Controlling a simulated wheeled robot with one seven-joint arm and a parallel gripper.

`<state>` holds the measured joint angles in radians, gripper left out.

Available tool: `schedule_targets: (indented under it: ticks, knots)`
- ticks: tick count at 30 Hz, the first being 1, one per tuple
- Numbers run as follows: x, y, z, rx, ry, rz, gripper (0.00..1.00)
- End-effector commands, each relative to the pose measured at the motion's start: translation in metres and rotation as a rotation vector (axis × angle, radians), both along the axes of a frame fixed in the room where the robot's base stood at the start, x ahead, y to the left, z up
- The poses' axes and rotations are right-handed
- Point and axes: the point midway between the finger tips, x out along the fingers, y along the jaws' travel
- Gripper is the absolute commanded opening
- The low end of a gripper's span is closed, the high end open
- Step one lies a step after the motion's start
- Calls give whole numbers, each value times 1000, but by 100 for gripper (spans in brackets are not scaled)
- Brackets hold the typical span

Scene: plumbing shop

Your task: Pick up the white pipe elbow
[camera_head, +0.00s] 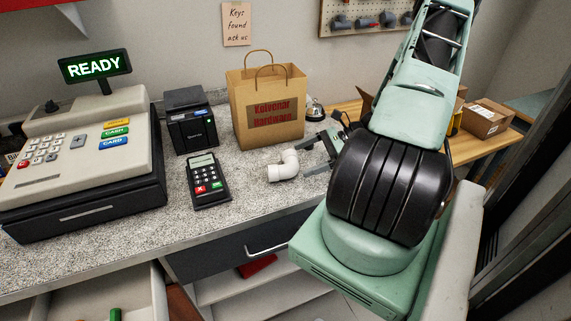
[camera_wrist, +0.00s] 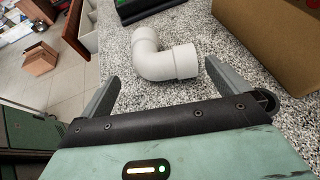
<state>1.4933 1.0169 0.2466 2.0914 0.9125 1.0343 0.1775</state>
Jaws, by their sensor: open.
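The white pipe elbow (camera_head: 284,166) lies on the speckled counter in front of the paper bag in the head view. In the wrist view the elbow (camera_wrist: 158,62) lies just beyond my gripper, one end pointing away and the other toward the right. My gripper (camera_head: 309,155) is just right of the elbow, low over the counter. In the wrist view my gripper (camera_wrist: 160,80) is open, its two fingers spread to the left and right of the elbow's bend. Nothing is held. I cannot tell whether a finger touches the elbow.
A brown paper bag (camera_head: 266,110) stands close behind the elbow. A card terminal (camera_head: 207,181) lies to its left, with a black printer (camera_head: 190,122) and a cash register (camera_head: 85,155) farther left. The counter (camera_head: 232,205) is clear in front. Below it is a drawer (camera_head: 235,250).

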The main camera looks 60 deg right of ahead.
Motion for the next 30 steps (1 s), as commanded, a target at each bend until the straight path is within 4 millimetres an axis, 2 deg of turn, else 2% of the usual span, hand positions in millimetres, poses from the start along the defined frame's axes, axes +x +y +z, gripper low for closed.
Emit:
schedule_targets:
  ticks: [8,12,21,25,26,30]
  knots:
    - [24,22,-3,6,0,2,100]
    - [35,32,-12,3,0,0,100]
    - [38,34,-16,0,0,-1,100]
    - [38,34,-16,0,0,0,64]
    - [38,34,-16,0,0,0,60]
    - [38,34,-16,0,0,0,60]
